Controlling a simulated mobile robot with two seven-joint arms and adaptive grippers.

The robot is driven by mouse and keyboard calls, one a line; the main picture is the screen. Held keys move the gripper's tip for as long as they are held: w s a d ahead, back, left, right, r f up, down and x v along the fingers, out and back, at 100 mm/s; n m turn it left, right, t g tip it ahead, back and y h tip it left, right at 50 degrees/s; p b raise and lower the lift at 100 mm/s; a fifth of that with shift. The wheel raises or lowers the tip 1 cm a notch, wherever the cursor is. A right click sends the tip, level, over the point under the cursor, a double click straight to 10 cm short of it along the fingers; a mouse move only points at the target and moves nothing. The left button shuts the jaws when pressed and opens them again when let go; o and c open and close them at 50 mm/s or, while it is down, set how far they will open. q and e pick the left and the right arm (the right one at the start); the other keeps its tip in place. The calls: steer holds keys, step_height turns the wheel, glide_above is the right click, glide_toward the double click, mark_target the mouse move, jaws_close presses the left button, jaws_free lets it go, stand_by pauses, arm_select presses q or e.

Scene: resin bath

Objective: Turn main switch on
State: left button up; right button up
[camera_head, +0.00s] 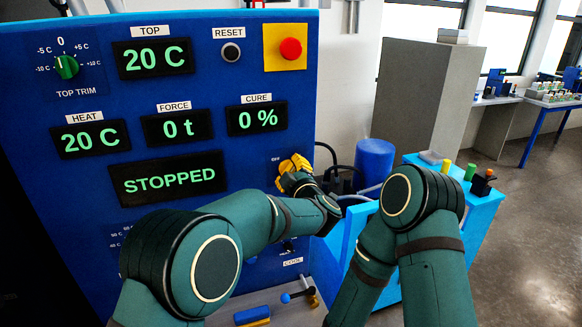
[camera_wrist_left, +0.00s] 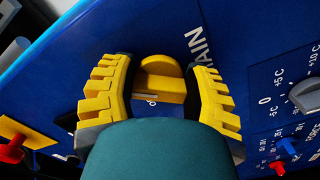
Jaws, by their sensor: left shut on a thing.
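The main switch (camera_wrist_left: 162,82) is a yellow rotary knob on the blue panel, with the white word MAIN beside it in the left wrist view. My left gripper (camera_wrist_left: 158,72) has its yellow fingers on either side of the knob and is shut on it. In the head view, my left gripper (camera_head: 293,164) is at the panel's lower right edge, and the knob is hidden there by the fingers. My right arm shows at the right, but its gripper is out of view.
The blue panel (camera_head: 215,90) has a STOPPED display (camera_head: 168,178), a red emergency button (camera_head: 290,48), a RESET button (camera_head: 231,52) and a green TOP TRIM knob (camera_head: 66,67). A blue drum (camera_head: 374,163) and a light-blue cart (camera_head: 480,215) stand to the right.

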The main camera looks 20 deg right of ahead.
arm_select(q)
steer(key=shift+r+m+p, duration=0.1)
steer(key=shift+m+p, duration=0.2)
steer(key=shift+m, duration=0.5)
steer(key=o, duration=1.2)
steer(key=s, duration=0.7)
steer(key=shift+s, duration=0.2)
